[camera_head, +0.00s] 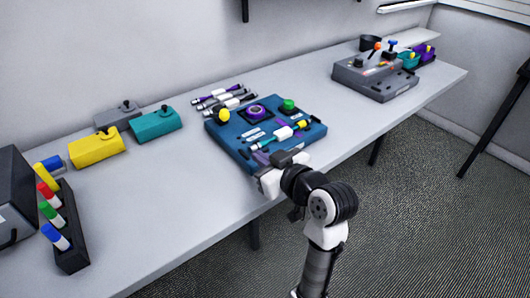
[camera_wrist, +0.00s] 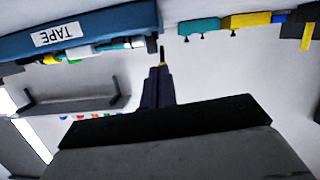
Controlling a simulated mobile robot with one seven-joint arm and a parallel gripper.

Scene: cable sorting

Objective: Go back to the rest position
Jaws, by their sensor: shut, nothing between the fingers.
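My gripper (camera_wrist: 161,62) is shut and empty in the wrist view, its narrow dark fingers together. In the head view my gripper (camera_head: 284,162) is at the near edge of the blue board (camera_head: 228,146), partly hidden by my own wrist. The wrist view is upside down and shows the blue board (camera_wrist: 100,22) with a label reading TAPE. The fingertips show just beside the board; I cannot tell whether they touch it. A white and teal cable connector (camera_head: 284,133) lies on the board.
Several cables (camera_head: 222,97) lie behind the board. Yellow (camera_head: 96,149) and teal (camera_head: 156,125) boxes and a black marker rack (camera_head: 70,232) stand left. A grey control box (camera_head: 374,78) stands right. Bare table (camera_head: 160,205) lies left of the board.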

